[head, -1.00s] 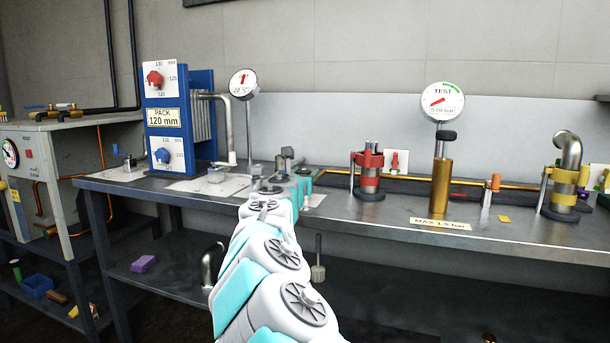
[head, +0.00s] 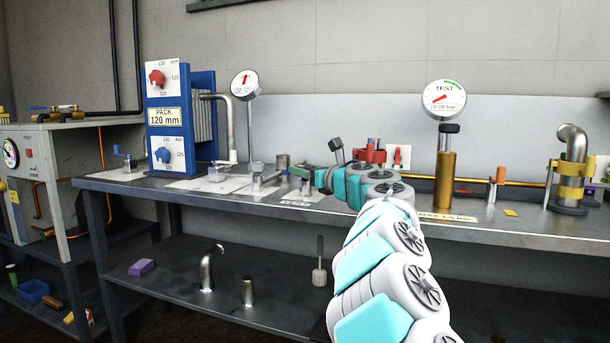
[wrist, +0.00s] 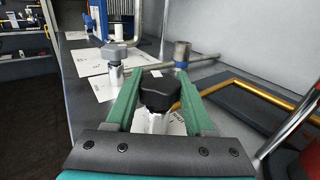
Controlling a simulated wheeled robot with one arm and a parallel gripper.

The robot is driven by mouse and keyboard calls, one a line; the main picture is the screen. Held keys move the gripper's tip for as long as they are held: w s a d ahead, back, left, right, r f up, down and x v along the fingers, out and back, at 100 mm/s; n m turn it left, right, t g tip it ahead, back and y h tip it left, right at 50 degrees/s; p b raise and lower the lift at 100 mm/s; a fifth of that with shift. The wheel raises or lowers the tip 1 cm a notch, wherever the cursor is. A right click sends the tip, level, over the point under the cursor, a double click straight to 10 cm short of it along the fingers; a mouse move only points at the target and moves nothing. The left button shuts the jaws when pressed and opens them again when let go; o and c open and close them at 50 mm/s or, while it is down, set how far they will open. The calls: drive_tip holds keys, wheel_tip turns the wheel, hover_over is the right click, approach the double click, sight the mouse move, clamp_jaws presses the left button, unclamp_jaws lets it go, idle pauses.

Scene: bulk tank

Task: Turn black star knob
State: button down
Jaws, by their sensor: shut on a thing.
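The black star knob (wrist: 157,92) sits on a pale metal stem between the two green fingers of my gripper (wrist: 157,80) in the wrist view. My gripper is shut on it, with a finger on each side. In the head view my gripper (head: 318,178) is over the bench, left of the red clamp fitting, and the knob cannot be made out there. A grey knob (wrist: 114,52) on a similar stem stands beyond and to the left of the held knob in the wrist view.
An upright metal cylinder (wrist: 181,55) stands just beyond my gripper. An orange pipe (wrist: 250,95) runs to its right. The red clamp fitting (head: 370,155) and brass column (head: 444,180) stand right on the bench (head: 240,190). The blue plate pack (head: 165,125) stands at the left.

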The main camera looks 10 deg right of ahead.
drive_tip(key=shift+r+n+g+y+p, duration=0.15)
drive_tip(key=shift+n+g+y+p, duration=0.4)
drive_tip(key=shift+n+g+y, duration=0.45)
drive_tip(key=shift+r+n+g+y+p, duration=0.1)
drive_tip(key=shift+n+g+y+p, duration=0.6)
drive_tip(key=shift+y, duration=0.6)
drive_tip(key=shift+n+g+y, duration=0.4)
drive_tip(key=shift+n+y, duration=0.2)
drive_tip(key=shift+c, duration=1.4)
unclamp_jaws()
drive_tip(key=shift+f, duration=0.15)
drive_tip(key=shift+s, duration=0.1)
drive_tip(key=shift+s+d+f, duration=0.15)
drive_tip(key=shift+s+d, duration=0.15)
drive_tip(key=shift+d, duration=0.05)
drive_tip(key=b+v, duration=0.1)
drive_tip(key=v, duration=0.5)
drive_tip(key=shift+b, duration=0.35)
drive_tip(key=shift+s+d, duration=0.25)
